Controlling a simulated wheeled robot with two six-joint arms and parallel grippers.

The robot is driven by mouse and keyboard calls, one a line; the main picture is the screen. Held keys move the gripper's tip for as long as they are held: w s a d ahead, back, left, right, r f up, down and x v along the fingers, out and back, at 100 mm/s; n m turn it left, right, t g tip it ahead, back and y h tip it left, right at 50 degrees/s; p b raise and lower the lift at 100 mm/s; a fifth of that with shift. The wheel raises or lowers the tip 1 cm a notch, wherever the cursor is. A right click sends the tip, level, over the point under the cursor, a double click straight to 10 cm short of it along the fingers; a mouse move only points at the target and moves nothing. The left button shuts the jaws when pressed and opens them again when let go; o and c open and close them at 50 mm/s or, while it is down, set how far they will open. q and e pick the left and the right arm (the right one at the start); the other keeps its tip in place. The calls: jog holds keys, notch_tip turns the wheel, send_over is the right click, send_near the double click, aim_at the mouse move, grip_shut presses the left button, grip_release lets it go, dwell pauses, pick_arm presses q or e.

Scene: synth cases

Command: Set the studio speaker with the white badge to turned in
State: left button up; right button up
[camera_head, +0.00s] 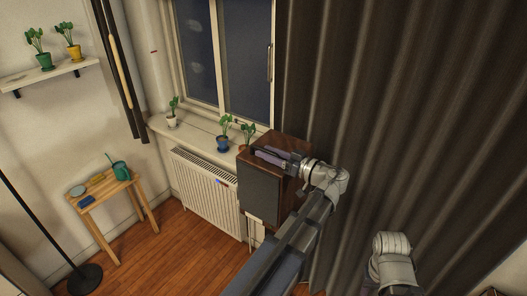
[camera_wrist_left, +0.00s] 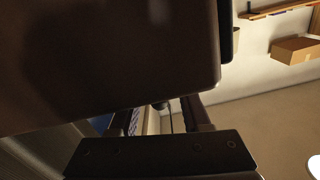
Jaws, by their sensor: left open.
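A studio speaker (camera_head: 262,195) with a brown wooden case and a dark front stands by the window, its front facing the lower left in the head view. I cannot make out a white badge on it. My left gripper (camera_head: 268,155) is open and lies over the top of the speaker; whether it touches is not clear. In the left wrist view a large dark brown surface, apparently the speaker's case (camera_wrist_left: 110,60), fills the upper left, close to the dark gripper part (camera_wrist_left: 165,155) at the bottom. My right arm shows at the lower right of the head view, its gripper out of sight.
A dark curtain (camera_head: 420,120) hangs right of the speaker. A white radiator (camera_head: 205,190) and a sill with potted plants (camera_head: 223,142) are to its left. A small wooden table (camera_head: 103,190) with a green watering can (camera_head: 121,171) and a lamp base (camera_head: 85,279) stand farther left.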

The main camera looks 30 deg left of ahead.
pick_arm(q)
jog(key=shift+w+a, duration=0.1)
jog(key=shift+a, duration=0.75)
grip_shut()
dwell(0.9)
